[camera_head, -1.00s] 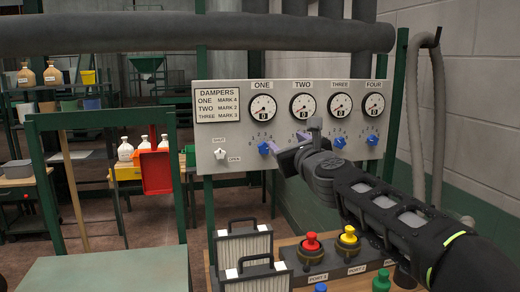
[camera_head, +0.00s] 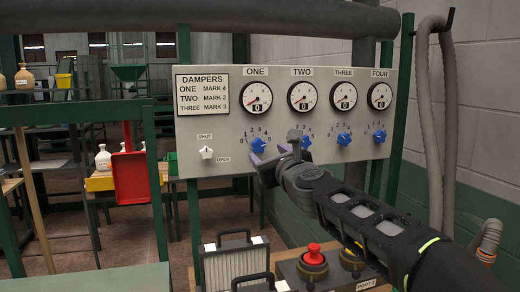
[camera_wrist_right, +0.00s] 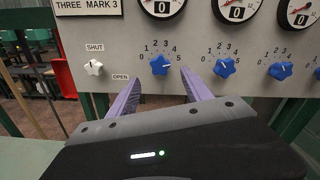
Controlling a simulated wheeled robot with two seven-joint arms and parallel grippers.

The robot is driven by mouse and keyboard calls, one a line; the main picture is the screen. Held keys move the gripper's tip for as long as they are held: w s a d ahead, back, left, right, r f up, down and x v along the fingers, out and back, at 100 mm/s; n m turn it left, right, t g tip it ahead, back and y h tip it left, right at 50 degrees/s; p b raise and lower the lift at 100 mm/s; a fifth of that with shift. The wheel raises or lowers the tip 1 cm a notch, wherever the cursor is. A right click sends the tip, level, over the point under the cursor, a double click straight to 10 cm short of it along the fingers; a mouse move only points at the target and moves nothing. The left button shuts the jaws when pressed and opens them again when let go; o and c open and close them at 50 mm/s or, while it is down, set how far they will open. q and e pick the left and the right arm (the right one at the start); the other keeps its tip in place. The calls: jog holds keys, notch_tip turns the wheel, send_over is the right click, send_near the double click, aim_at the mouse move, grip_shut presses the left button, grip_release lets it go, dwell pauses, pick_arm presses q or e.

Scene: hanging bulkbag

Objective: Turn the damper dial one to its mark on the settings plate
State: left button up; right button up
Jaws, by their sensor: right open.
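Damper dial one is a blue star-shaped knob (camera_head: 258,146) under the gauge labelled ONE on the grey panel, with marks 0 to 5 around it. It also shows in the right wrist view (camera_wrist_right: 160,65); I cannot read its pointer surely. The settings plate (camera_head: 216,93) at the panel's upper left reads ONE MARK 4, TWO MARK 2, THREE MARK 3. My right gripper (camera_head: 275,156) is open just in front of and below dial one. In the right wrist view its two purple fingers (camera_wrist_right: 160,80) lie either side of the dial, apparently not touching it. My left gripper is out of view.
Blue dials two (camera_head: 305,142), three (camera_head: 344,139) and four (camera_head: 380,136) sit to the right. A white shut/open knob (camera_head: 206,152) is left of dial one. Gauge one (camera_head: 258,97) reads 0. Filters (camera_head: 235,262) and a red knob (camera_head: 314,253) stand below.

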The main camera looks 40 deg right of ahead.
aim_at(259, 147)
jog(key=p+x, duration=0.1)
jog(key=x, duration=0.6)
jog(key=shift+w+d, duration=0.1)
jog(key=shift+w, duration=0.1)
jog(key=shift+c, duration=0.5)
grip_shut()
